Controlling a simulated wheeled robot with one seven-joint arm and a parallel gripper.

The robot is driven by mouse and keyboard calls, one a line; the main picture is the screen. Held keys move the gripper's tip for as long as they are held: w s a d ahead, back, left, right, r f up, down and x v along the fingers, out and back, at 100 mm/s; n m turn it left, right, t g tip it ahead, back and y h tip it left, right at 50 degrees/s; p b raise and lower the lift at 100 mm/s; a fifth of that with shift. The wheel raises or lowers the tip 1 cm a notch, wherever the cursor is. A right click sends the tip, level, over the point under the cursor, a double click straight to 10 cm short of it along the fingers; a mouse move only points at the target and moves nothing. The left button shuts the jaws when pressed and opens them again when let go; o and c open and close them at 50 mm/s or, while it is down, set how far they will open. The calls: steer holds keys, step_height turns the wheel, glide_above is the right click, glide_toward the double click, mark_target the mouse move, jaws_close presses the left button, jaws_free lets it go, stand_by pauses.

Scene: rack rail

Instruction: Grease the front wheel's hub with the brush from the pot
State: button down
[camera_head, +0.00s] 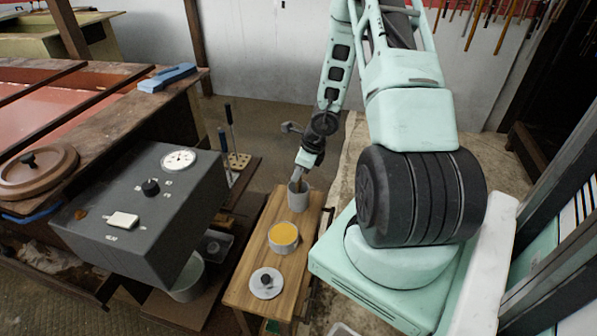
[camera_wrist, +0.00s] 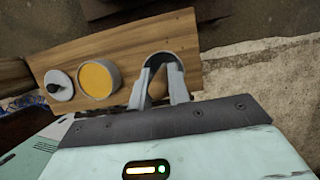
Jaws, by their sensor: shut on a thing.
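My gripper (camera_head: 302,176) is low over a grey cup (camera_head: 298,200) at the far end of a narrow wooden bench. In the wrist view, my gripper's fingers (camera_wrist: 161,96) stand apart in front of the cup's grey rim. They are shut on a slim thing, taken to be the brush, mostly hidden by the fingers and cup. The round grease pot (camera_head: 284,238) stands open beside the cup, with yellow-orange grease inside; it also shows in the wrist view (camera_wrist: 97,80). Its grey lid (camera_head: 266,284) lies flat nearer on the bench. I cannot make out the front wheel or its hub.
The wooden bench (camera_head: 253,263) has bare planks between these things. A dark grey control box (camera_head: 140,205) with a dial stands left of it. Behind that, a wooden block (camera_head: 238,161) holds upright tools. A workbench edge (camera_head: 110,130) runs along the left.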

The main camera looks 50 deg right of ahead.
step_height(320, 180, up, 10)
steer(key=p, duration=0.8)
steer(key=shift+p, duration=0.3)
